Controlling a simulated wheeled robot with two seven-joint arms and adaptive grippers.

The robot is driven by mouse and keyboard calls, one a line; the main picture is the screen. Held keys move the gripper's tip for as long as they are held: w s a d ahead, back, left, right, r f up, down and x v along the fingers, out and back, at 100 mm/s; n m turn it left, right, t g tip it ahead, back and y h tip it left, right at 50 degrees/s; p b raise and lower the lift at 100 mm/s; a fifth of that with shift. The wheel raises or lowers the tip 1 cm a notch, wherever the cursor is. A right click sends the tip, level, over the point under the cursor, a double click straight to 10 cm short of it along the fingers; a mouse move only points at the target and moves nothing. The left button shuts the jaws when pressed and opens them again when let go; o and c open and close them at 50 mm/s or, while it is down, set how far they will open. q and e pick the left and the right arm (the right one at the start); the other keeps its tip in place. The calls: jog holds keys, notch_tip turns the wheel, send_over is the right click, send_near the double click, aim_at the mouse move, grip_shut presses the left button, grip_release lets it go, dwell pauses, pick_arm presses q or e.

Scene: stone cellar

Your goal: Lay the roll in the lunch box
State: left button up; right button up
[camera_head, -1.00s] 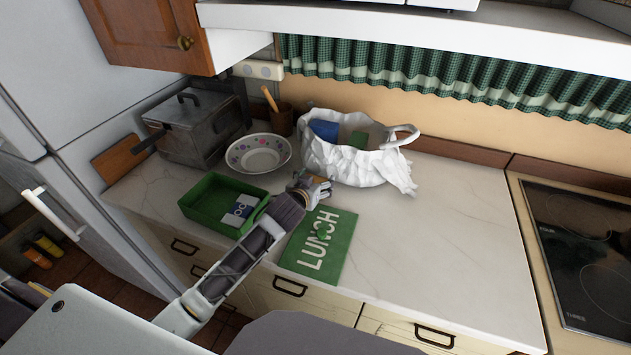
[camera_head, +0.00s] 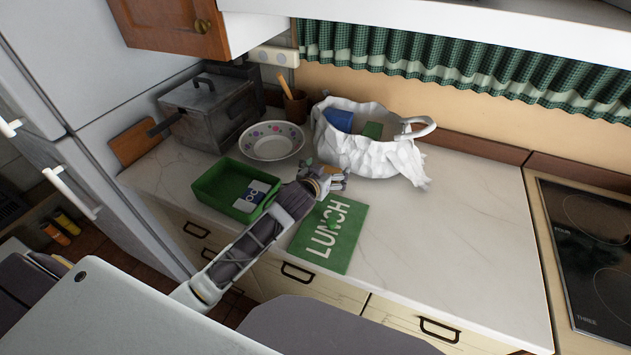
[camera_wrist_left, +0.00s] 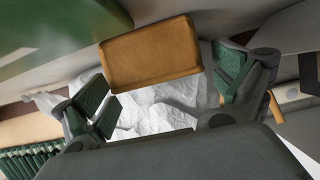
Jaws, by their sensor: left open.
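The green lunch box (camera_head: 217,206) stands open on the counter at left, with a blue-and-white packet (camera_head: 251,194) in its right end. Its flat green LUNCH lid (camera_head: 342,252) lies to its right. My left gripper (camera_head: 333,178) is just above the counter, between lid and white bag. In the left wrist view its green-padded fingers (camera_wrist_left: 165,88) are open. A brown, rounded block, apparently the roll (camera_wrist_left: 150,50), shows between and beyond them; contact cannot be told. My right gripper is not in view.
A crumpled white bag (camera_head: 368,155) with blue and green things inside stands behind the gripper. A flowered bowl (camera_head: 271,143), a metal pot (camera_head: 207,115) and a brown utensil cup (camera_head: 295,107) stand at the back left. The counter (camera_head: 450,240) is clear toward the hob (camera_head: 590,250).

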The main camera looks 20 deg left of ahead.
aim_at(327, 170)
pick_arm(q)
jog(key=shift+s+r, duration=0.15)
jog(key=shift+s, duration=0.25)
jog(key=v, duration=0.3)
jog(key=shift+s+r, duration=0.1)
jog(key=shift+s, duration=0.15)
jog(key=v, duration=0.4)
jog(key=shift+s+r, duration=0.1)
jog(key=shift+s, duration=0.05)
jog(key=shift+v, duration=0.95)
jog(key=shift+s+a+r, duration=0.1)
jog(key=shift+s+r, duration=0.05)
jog(key=shift+s, duration=0.05)
jog(key=shift+o, duration=0.3)
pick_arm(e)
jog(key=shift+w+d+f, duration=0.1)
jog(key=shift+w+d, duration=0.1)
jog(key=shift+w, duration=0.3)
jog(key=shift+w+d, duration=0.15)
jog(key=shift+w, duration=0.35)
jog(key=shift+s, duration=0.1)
